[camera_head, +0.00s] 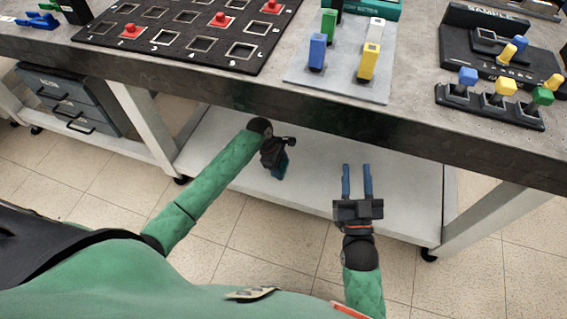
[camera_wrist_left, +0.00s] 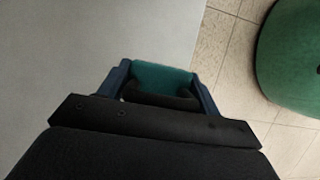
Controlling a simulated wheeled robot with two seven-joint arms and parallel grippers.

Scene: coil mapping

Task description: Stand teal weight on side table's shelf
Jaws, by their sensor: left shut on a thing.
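The teal weight (camera_wrist_left: 163,74) is between the two fingers of my left gripper (camera_wrist_left: 162,85) in the left wrist view. Its teal top and a dark curved part show; the rest is hidden. In the head view my left gripper (camera_head: 281,165) is over the white lower shelf (camera_head: 222,150), under the tabletop, and a bit of teal shows at its tips. I cannot tell whether the weight touches the shelf. My right gripper (camera_head: 357,180) is open and empty, with its blue fingers pointing at the shelf, further right.
The grey tabletop (camera_head: 400,115) overhangs the shelf, with its thick dark front edge above both grippers. On it are a black grid board (camera_head: 190,35), a grey plate (camera_head: 340,75) with coloured blocks, and a black switch panel (camera_head: 490,105). The shelf around the grippers is bare.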

